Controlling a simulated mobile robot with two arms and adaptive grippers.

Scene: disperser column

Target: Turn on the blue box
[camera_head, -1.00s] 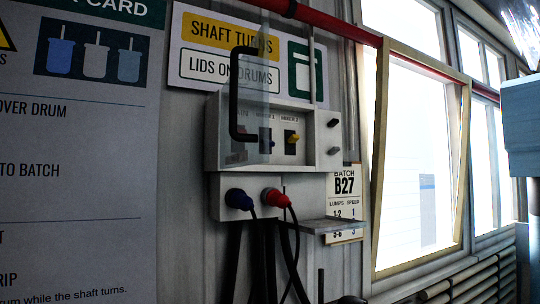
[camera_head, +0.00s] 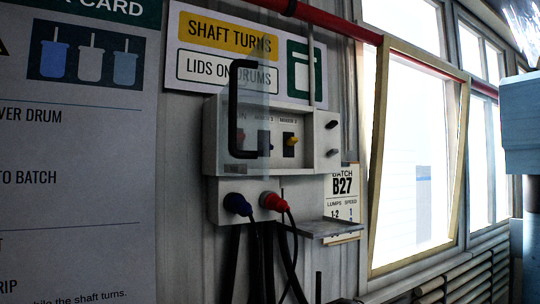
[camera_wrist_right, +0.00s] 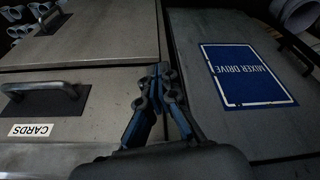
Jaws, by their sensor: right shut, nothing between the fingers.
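A grey control box (camera_head: 303,165) is fixed to the wall in the head view. Its face has labelled switches, partly behind a clear cover (camera_head: 265,75) with a black handle (camera_head: 235,110). A yellow knob (camera_head: 292,140) sits at the right, under a mixer label. Below hang a blue plug (camera_head: 237,204) and a red plug (camera_head: 273,201) with dark cables. In the wrist view a dark grey case (camera_wrist_right: 215,125) carries a blue "MIXER DRIVE" label (camera_wrist_right: 246,75). My right gripper (camera_wrist_right: 163,72) is shut and empty, left of that label. My left gripper is not in view.
A small grey shelf (camera_head: 318,229) juts out under the box, beside a B27 batch card (camera_head: 343,186). A tilted-open window (camera_head: 415,150) stands to the right.

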